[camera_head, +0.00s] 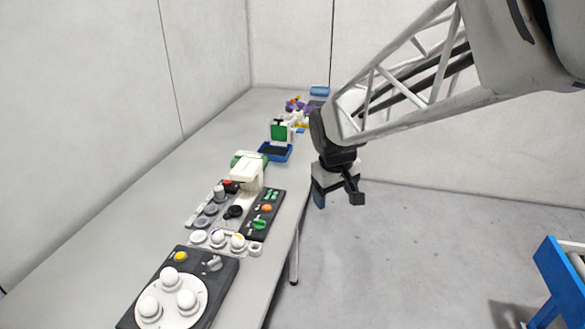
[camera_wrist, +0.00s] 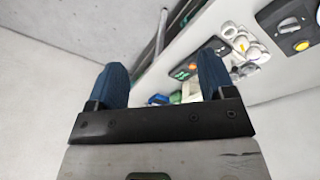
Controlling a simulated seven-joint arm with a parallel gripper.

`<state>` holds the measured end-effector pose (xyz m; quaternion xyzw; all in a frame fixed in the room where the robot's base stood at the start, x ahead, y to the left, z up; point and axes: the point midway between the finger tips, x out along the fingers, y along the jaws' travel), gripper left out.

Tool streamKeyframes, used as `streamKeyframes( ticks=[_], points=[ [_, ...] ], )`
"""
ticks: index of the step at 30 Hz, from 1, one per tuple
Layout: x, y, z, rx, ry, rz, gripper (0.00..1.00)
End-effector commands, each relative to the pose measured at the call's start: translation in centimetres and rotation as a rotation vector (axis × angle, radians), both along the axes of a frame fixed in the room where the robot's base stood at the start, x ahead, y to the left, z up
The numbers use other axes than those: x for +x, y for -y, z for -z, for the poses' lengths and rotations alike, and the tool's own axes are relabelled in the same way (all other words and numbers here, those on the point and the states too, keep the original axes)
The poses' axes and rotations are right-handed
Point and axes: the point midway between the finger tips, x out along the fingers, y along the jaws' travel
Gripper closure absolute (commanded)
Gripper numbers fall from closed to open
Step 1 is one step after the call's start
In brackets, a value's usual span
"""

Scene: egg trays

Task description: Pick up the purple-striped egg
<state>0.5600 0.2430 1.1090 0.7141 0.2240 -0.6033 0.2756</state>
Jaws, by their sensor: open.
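Two striped eggs stand in a small light tray (camera_head: 255,249) on the table in the head view. The left one, with what looks like a purple stripe, is the purple-striped egg (camera_head: 218,237); the other egg (camera_head: 237,242) shows a yellowish mark. The stripes are small and hard to make out. My gripper (camera_head: 338,194) hangs past the table's right edge, over the floor, well apart from the eggs. In the wrist view its two blue fingers (camera_wrist: 163,75) are spread with nothing between them.
A black device with a round plate of white eggs (camera_head: 186,280) stands at the near end of the table. A dark panel with green and orange knobs (camera_head: 264,214) and a white-green machine (camera_head: 247,170) stand behind the tray. A blue tray (camera_head: 275,152) lies farther back. A blue frame (camera_head: 558,275) stands at right.

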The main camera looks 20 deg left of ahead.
Motion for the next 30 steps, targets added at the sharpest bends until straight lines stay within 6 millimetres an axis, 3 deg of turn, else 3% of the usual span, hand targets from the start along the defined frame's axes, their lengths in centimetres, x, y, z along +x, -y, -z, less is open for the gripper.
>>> streamKeyframes(
  ticks=[6, 14, 24, 30],
  points=[
    [2.5, -7.2, 2.8, -0.027, -0.01, -0.137, 0.24],
    [4.2, -16.0, 6.8, -0.06, -0.017, -0.3, 0.24],
    [4.1, -27.8, 13.2, -0.1, -0.024, -0.511, 0.24],
    [3.2, -33.2, 16.5, -0.117, -0.025, -0.606, 0.24]
  ],
)
